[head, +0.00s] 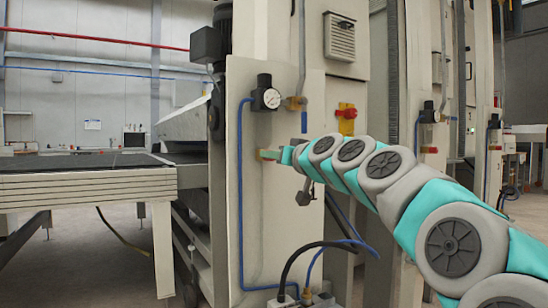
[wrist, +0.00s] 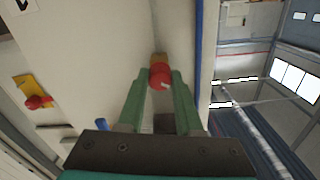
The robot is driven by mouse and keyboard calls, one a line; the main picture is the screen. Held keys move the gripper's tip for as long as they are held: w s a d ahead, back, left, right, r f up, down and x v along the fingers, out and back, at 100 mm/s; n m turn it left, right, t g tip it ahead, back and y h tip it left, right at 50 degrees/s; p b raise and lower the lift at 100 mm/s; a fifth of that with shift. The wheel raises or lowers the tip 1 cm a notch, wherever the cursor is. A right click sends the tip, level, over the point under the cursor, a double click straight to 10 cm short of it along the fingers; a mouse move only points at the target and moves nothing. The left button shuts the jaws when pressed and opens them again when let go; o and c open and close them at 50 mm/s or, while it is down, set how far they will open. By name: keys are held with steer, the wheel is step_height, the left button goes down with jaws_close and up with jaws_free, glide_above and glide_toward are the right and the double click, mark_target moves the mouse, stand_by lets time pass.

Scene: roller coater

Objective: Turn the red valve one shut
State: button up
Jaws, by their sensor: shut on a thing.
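The red valve (wrist: 160,74) shows in the wrist view as a red knob on a yellowish fitting at the machine's pale panel. My gripper (wrist: 161,78) has its two green fingers on either side of the knob, shut on it. In the head view my gripper (head: 271,154) reaches the panel from the right, below the pressure gauge. There the fingers and arm hide most of the red valve. I cannot tell from these frames how far the knob is turned.
A pressure gauge (head: 272,98) sits above my gripper, with a blue hose (head: 240,190) running down the panel. A blue handle (head: 304,122) and a red-and-yellow switch (head: 347,115) are to the right. A conveyor table (head: 85,190) stands at left.

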jaws_close()
steer(key=shift+m+p, duration=0.3)
steer(key=shift+m, duration=0.5)
steer(key=o, duration=1)
jaws_free()
steer(key=shift+s+d, duration=0.1)
steer(key=v, duration=0.7)
steer(key=shift+s+d, duration=0.15)
steer(key=shift+s, duration=0.1)
